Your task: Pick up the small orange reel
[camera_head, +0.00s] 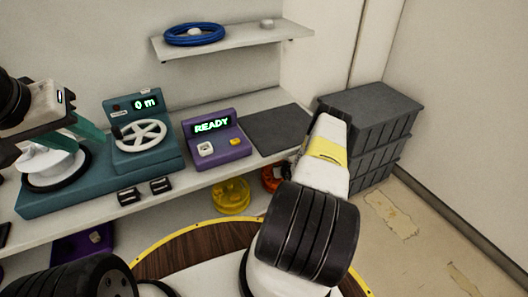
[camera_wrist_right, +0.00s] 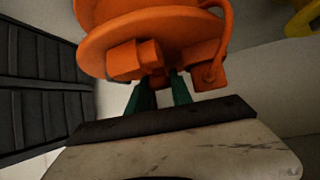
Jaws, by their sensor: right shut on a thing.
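The small orange reel (camera_head: 272,178) shows partly behind my right arm, below the front of the bench in the head view. It fills the top of the right wrist view (camera_wrist_right: 165,35), with a wide flange and blocky parts on its underside. My right gripper (camera_wrist_right: 161,82) has its teal fingers shut on the reel's underside. In the head view its fingers are hidden behind my own wrist. My left gripper (camera_head: 88,130) hangs over the left of the bench, near the teal machine, with nothing visible in it. Its finger gap is not clear.
A yellow reel (camera_head: 231,196) sits below the bench edge, left of the orange one. The bench holds a teal machine (camera_head: 160,160) with a white wheel, a purple READY box (camera_head: 218,140) and a dark mat (camera_head: 279,130). Grey crates (camera_head: 375,110) stand at right. A shelf (camera_head: 250,41) hangs above.

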